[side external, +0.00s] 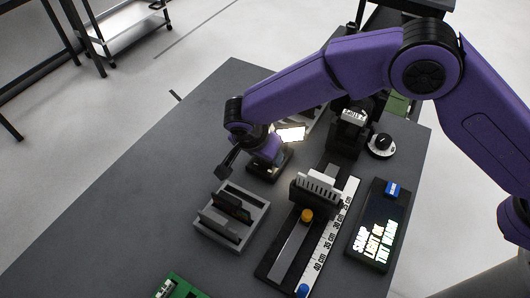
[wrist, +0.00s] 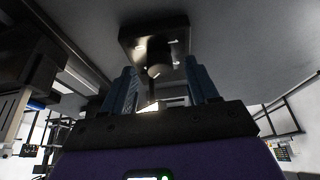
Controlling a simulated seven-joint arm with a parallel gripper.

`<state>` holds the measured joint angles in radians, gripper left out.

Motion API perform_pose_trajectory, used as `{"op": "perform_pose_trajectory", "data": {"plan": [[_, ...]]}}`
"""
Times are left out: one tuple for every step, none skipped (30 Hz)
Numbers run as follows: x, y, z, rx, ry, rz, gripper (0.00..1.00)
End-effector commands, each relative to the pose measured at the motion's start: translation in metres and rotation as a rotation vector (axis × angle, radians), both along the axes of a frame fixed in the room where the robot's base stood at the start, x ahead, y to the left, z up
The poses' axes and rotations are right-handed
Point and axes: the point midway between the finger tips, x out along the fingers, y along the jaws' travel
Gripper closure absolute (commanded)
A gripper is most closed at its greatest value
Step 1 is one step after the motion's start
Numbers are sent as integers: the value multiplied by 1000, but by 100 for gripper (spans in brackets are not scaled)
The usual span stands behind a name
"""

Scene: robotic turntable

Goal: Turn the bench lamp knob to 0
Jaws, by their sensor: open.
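A lit bright panel (side external: 291,133), which looks like the bench lamp's head, shows beside my gripper (side external: 272,155) in the side view. My gripper is tilted down over a small dark base (side external: 268,170) beside this panel; its fingertips are hard to make out there. In the wrist view my gripper (wrist: 160,88) is open, its two blue fingers apart. Between and beyond them is a dark rounded post (wrist: 158,60) on a square plate (wrist: 138,32). I cannot tell whether they touch it. A white dial with a black knob (side external: 381,142) stands at the table's right; its setting is unreadable.
A grey slotted holder (side external: 205,228) stands in front of my gripper. A slide with a ruler scale (side external: 333,235) and a dark lettered display (side external: 370,250) with a blue block (side external: 392,189) are to the right. A green board (side external: 176,288) lies at the front. The table's left side (side external: 130,200) is clear.

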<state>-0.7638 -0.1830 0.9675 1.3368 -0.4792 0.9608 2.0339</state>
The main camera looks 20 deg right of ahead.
Motion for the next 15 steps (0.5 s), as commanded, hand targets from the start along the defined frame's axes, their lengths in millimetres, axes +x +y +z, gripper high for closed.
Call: {"op": "perform_pose_trajectory", "data": {"plan": [[1, -2, -4, -2, 2, -1, 41], [2, -2, -6, -1, 1, -2, 41], [2, -3, -7, 0, 0, -1, 41], [2, -3, -8, 0, 0, -1, 41], [3, -3, -9, 0, 0, -1, 41], [3, -3, -9, 1, 0, -1, 41], [3, -3, -9, 1, 0, -1, 41], [3, -3, -10, 1, 0, -1, 41], [3, -3, -10, 0, 0, -1, 41], [3, -3, -9, 1, -1, -2, 41], [3, -3, -9, 0, 0, -1, 41], [3, -3, -9, 0, 0, -1, 41], [3, -3, -9, 0, 0, -1, 41], [3, -3, -9, 0, 0, -1, 51], [3, -3, -9, 0, 0, -1, 64]]}}
